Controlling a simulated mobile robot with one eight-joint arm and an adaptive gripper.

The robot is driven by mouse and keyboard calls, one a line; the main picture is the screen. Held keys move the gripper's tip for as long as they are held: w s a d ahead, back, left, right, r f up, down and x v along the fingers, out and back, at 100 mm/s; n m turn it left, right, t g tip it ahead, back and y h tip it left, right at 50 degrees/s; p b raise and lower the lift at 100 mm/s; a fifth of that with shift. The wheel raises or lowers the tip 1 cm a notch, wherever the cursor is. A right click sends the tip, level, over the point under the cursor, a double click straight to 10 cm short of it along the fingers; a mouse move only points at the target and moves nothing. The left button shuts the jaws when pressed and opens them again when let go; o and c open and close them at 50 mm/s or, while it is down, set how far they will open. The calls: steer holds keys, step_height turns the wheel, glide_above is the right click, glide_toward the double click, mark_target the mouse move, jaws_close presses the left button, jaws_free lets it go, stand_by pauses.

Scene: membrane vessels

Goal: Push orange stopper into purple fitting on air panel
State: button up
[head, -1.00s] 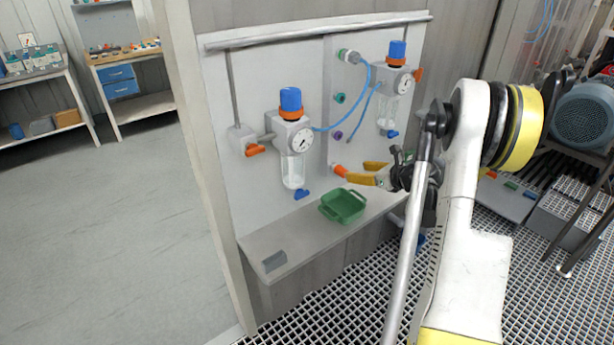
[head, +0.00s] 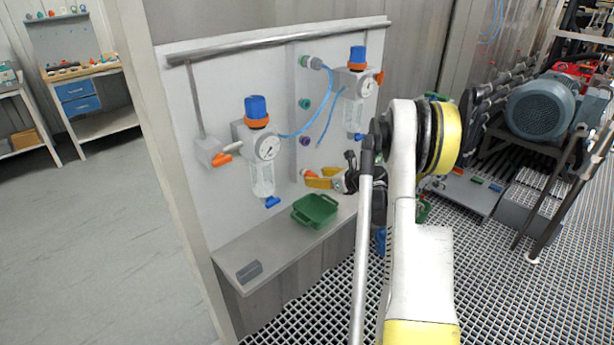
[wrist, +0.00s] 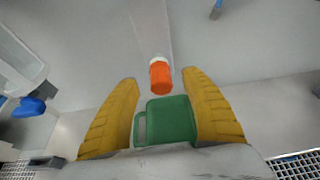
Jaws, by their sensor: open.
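The orange stopper (head: 309,174) is low on the air panel's strip, below the purple fitting (head: 305,141). In the wrist view the stopper (wrist: 160,77) stands out from the panel with a white collar at its far end. How it is held there cannot be told. My gripper (head: 318,178) is open and empty, its yellow fingers pointing at the panel close to the stopper. In the wrist view the stopper appears between the fingertips of my gripper (wrist: 160,80), seemingly just beyond them. The purple fitting is not recognisable in the wrist view.
A green tray (head: 298,217) sits on the shelf (head: 228,257) below the panel, with a grey block (head: 249,271) farther left. Two blue-capped regulators (head: 264,146) (head: 356,84) and a blue hose (head: 300,132) stick out around the strip. Teal fittings (head: 304,103) sit above the purple one.

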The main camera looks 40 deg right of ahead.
mark_target(316, 177)
steer(key=shift+b+x, duration=0.65)
steer(key=shift+x, duration=1.25)
steer(key=shift+b, duration=0.35)
jaws_close()
steer(key=shift+s, duration=0.25)
steer(key=shift+s+d+b, duration=0.1)
steer(key=shift+s+b, duration=0.2)
steer(key=shift+s, duration=1.1)
steer(key=shift+s+d+b, duration=0.15)
steer(key=shift+s+b, duration=0.1)
steer(key=shift+s, duration=1.15)
